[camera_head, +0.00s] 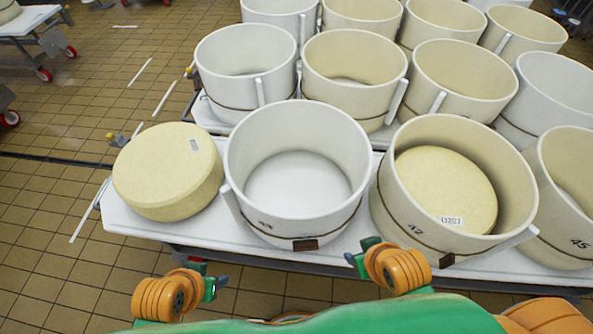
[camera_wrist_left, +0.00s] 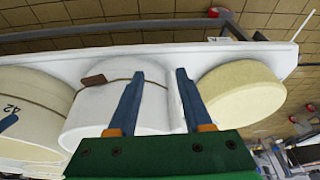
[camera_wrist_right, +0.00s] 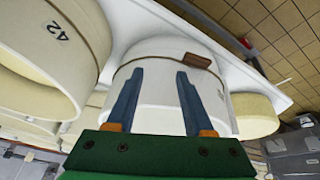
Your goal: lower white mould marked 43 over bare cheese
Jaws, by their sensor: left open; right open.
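The white mould marked 43 (camera_head: 297,215) stands upright and empty on the white table, its white floor showing inside. A bare yellow cheese wheel (camera_head: 168,172) lies on the table just left of it, with a small label on top. My right gripper (camera_head: 365,252) is open and empty, in front of the table edge between moulds 43 and 42. My left gripper (camera_head: 212,284) is open and empty, in front of and below the edge, left of mould 43. In the left wrist view mould 43 (camera_wrist_left: 105,105) and the cheese (camera_wrist_left: 243,90) show beyond the fingers. The right wrist view shows mould 43 (camera_wrist_right: 160,65) beyond the fingers.
Mould 42 (camera_head: 392,205) with a cheese inside stands close on the right, and mould 45 (camera_head: 572,225) beyond it. Several empty moulds crowd the table behind. The white table (camera_head: 135,222) has a little bare room at its front left corner. Tiled floor lies left.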

